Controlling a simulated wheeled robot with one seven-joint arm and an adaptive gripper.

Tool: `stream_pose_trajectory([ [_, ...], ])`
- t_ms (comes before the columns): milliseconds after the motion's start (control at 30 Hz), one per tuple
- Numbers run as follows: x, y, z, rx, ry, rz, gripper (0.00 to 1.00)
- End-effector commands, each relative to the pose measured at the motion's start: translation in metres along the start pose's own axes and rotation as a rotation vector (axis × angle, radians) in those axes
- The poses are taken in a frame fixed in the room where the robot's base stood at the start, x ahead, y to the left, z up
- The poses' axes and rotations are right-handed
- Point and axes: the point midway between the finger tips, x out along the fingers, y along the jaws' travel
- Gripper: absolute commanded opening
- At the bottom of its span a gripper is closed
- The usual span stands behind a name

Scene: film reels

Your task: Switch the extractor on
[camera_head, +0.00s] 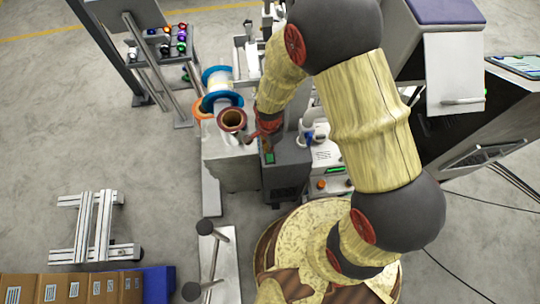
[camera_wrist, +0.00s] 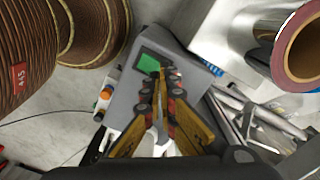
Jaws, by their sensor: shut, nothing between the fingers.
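A dark grey box (camera_head: 287,165), which looks like the extractor, stands below the middle of the head view. A green switch or panel (camera_head: 269,158) is on its top, near the left edge. In the wrist view the grey box (camera_wrist: 125,98) is under my gripper, with the green part (camera_wrist: 149,63) large and lit-looking. My gripper (camera_wrist: 162,74) is shut and empty, its tips pointing at the green part's right edge and covering a little of it. I cannot tell whether they touch. In the head view my gripper (camera_head: 262,135) is beside the green part, partly hidden by my arm.
A brown hollow cylinder (camera_head: 232,119) and blue-rimmed reel (camera_head: 217,80) stand left of the box. A white unit (camera_head: 329,158) with an orange knob (camera_head: 321,184) is to its right. A rack of small coloured items (camera_head: 181,40) stands behind. Floor at the left is partly clear.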

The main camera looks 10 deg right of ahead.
Motion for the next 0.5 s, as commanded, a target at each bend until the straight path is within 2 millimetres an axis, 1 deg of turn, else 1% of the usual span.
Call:
stream_pose_trajectory([
  [500,0.0071,0.0001,0.0000,0.000,0.000,0.000,0.00],
])
